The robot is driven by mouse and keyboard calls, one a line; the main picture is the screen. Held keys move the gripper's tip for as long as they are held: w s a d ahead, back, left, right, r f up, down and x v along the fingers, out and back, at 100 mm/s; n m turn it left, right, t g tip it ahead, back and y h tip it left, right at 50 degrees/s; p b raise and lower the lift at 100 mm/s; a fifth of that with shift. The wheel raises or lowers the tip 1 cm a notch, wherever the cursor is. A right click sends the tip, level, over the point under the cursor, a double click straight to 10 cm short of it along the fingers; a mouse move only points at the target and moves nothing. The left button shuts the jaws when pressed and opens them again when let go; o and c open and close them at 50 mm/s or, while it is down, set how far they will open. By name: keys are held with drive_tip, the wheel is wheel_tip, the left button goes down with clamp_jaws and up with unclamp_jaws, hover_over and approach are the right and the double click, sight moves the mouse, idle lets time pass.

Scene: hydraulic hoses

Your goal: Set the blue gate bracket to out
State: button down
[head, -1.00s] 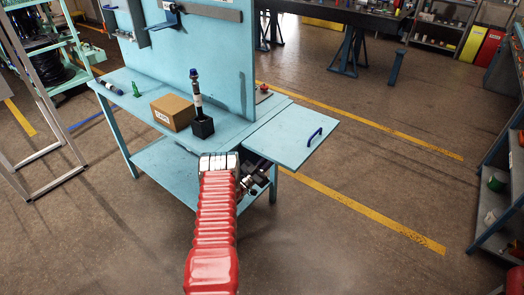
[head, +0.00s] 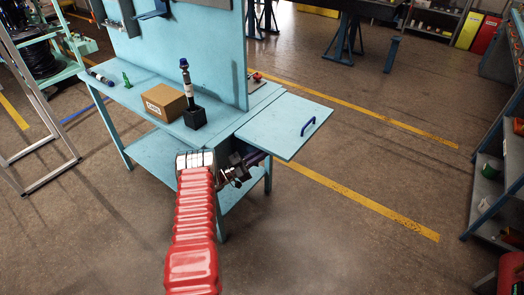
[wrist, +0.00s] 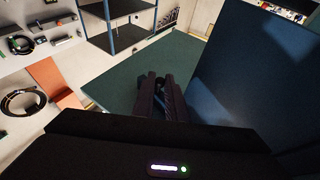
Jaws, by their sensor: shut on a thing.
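The pale blue bench (head: 240,125) has a side leaf (head: 275,122) with a blue handle, standing out level to the right. A dark blue-violet bar (head: 257,158), which looks like the gate bracket, shows under the leaf beside the bench end. My gripper (head: 240,168) is at this bar, below the leaf, and is shut on it. In the wrist view my gripper's dark fingers (wrist: 164,98) are close together, with a small bluish piece (wrist: 160,83) between them. Most of the bracket is hidden by the leaf and fingers, so I cannot tell its angle.
A cardboard box (head: 164,102) and a hose end standing in a black block (head: 194,117) are on the bench top. In the wrist view a large dark blue panel (wrist: 250,85) rises close on the right. Open floor (head: 350,235) lies right of the bench.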

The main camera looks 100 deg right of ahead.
drive_tip(key=shift+w+d+r, duration=0.15)
drive_tip(key=shift+w+r, duration=0.05)
drive_tip(key=c, duration=2.1)
unclamp_jaws()
drive_tip(key=o, duration=0.3)
drive_tip(key=shift+s+f, duration=0.1)
